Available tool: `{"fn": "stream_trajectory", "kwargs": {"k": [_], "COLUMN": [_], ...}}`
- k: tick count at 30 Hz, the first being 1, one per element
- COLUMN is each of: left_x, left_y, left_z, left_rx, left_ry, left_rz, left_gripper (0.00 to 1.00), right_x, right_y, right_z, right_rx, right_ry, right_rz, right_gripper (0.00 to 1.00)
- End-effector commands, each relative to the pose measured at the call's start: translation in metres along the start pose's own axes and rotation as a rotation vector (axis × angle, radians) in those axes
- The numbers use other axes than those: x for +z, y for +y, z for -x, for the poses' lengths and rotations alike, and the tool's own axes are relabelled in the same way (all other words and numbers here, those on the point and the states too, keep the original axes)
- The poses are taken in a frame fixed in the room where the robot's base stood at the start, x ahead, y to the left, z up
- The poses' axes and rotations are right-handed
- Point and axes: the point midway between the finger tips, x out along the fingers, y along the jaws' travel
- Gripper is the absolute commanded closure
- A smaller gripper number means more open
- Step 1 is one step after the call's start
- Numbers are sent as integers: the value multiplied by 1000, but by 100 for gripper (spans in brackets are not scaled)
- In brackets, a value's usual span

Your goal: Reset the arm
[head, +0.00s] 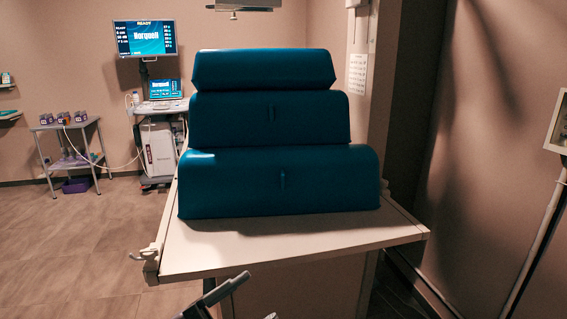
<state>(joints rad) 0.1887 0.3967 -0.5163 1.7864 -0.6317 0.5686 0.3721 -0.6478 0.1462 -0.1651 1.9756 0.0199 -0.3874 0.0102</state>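A dark grey part of my own arm or gripper (226,290) shows at the bottom edge, left of centre, in front of the table's near edge. It seems to be my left gripper, cut off by the frame, and its finger opening cannot be made out. It appears apart from the table. My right gripper is not in view.
A white table (300,240) stands just ahead, bearing three stacked blue cushions (280,182). A white clamp (146,252) sticks out at its left corner. A cart with screens (160,150) and a small side table (72,124) stand back left. Floor at left is clear.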

Motion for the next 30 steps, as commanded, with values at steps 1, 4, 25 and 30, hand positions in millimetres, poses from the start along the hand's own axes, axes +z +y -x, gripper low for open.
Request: {"fn": "stream_trajectory", "kwargs": {"k": [1,4,25,30], "left_x": [8,32,58,57], "left_y": [0,3,160,161], "left_z": [10,38,282,283], "left_rx": [-74,-204,-461,-460], "left_ry": [-81,-258,-1313,-1320], "left_rz": [63,174,830,834], "left_gripper": [32,32,32,32], "right_x": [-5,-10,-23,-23], "right_y": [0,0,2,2], "right_z": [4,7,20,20], "right_rx": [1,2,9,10], "right_ry": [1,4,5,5], "right_rz": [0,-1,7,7], "right_gripper": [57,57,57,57]}}
